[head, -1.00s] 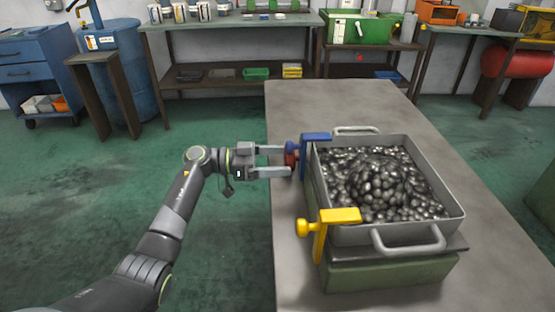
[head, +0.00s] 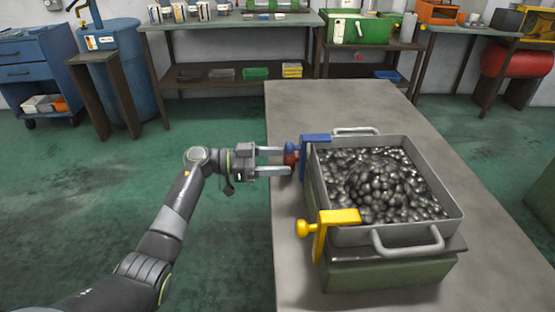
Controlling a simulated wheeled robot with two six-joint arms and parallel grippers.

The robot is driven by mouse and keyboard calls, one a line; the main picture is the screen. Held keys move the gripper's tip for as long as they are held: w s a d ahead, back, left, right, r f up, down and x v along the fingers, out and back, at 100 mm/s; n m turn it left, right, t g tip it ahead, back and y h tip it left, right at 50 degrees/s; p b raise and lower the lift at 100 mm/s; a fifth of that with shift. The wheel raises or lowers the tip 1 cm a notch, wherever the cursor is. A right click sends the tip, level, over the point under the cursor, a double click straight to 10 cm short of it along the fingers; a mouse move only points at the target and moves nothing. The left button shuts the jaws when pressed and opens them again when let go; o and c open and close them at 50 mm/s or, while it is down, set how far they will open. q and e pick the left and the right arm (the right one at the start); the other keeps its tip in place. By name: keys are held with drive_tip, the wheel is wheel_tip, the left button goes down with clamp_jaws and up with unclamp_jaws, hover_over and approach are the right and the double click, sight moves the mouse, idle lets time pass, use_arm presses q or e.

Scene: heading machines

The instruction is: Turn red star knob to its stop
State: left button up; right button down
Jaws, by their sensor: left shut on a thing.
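The red star knob (head: 290,159) sits on the left side of the blue clamp (head: 316,138), at the far left corner of the grey tray. Part of it is hidden by the finger of my left gripper (head: 284,161). My left gripper comes in from the left, with one finger on each side of the knob, and is shut on it. A blue part shows just above the red knob. My right gripper is not in view.
The grey tray (head: 385,236) full of dark rounded pieces stands on a green base on the grey table (head: 490,274). A yellow clamp (head: 338,217) with a yellow knob is at its near left corner. Open green floor lies left of the table.

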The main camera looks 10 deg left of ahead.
use_arm(q)
drive_tip(key=shift+w+m, duration=0.1)
drive_tip(key=shift+m, duration=2.7)
drive_tip(key=o, duration=1)
drive_tip(key=shift+a, duration=0.15)
drive_tip(key=s+a, duration=0.1)
drive_tip(key=a, duration=0.4)
drive_tip(key=s+a+b, duration=0.1)
drive_tip(key=a, duration=0.5)
drive_tip(key=s+a, duration=0.1)
drive_tip(key=a, duration=0.5)
drive_tip(key=shift+s+r, duration=0.1)
drive_tip(key=shift+r, duration=0.05)
